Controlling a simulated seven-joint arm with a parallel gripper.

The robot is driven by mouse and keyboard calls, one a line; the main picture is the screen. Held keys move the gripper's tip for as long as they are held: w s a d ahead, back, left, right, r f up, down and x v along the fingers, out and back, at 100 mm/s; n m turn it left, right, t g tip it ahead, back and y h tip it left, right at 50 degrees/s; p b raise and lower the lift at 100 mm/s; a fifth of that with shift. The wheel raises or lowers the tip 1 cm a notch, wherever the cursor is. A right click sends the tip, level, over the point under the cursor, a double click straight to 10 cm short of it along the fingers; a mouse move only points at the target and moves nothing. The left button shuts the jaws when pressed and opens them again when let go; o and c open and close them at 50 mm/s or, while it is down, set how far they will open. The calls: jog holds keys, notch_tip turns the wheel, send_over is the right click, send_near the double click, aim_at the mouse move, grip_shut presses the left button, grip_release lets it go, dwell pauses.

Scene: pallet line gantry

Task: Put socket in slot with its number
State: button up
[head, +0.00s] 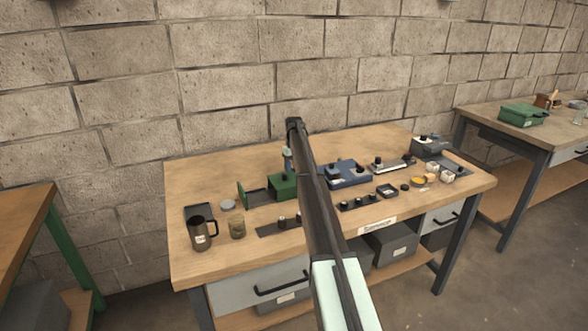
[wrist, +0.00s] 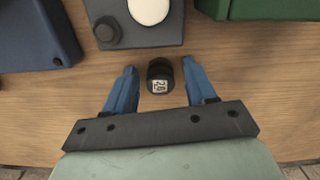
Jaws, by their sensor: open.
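A small black socket (wrist: 160,75) with a white label that appears to read 26 is on the wooden table in the wrist view. My gripper (wrist: 158,68) is open, with one blue finger on each side of the socket and a gap to both. In the head view my gripper (head: 288,160) is over the table's back part, and my arm hides the socket there. Dark strips lie along the table's front: one (head: 268,231) left of my arm and one (head: 362,203) right of it, each with small dark pieces. Their numbers are too small to read.
A green box (head: 284,187) and a blue case (head: 348,174) stand close to my arm. A grey block (wrist: 165,36) with a black knob and a white round part lies just beyond the socket. A dark mug (head: 201,234) and a jar (head: 237,227) stand at the left front.

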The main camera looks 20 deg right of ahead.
notch_tip(320, 180, up, 11)
jog(key=shift+o, duration=0.3)
jog(key=shift+r, duration=0.65)
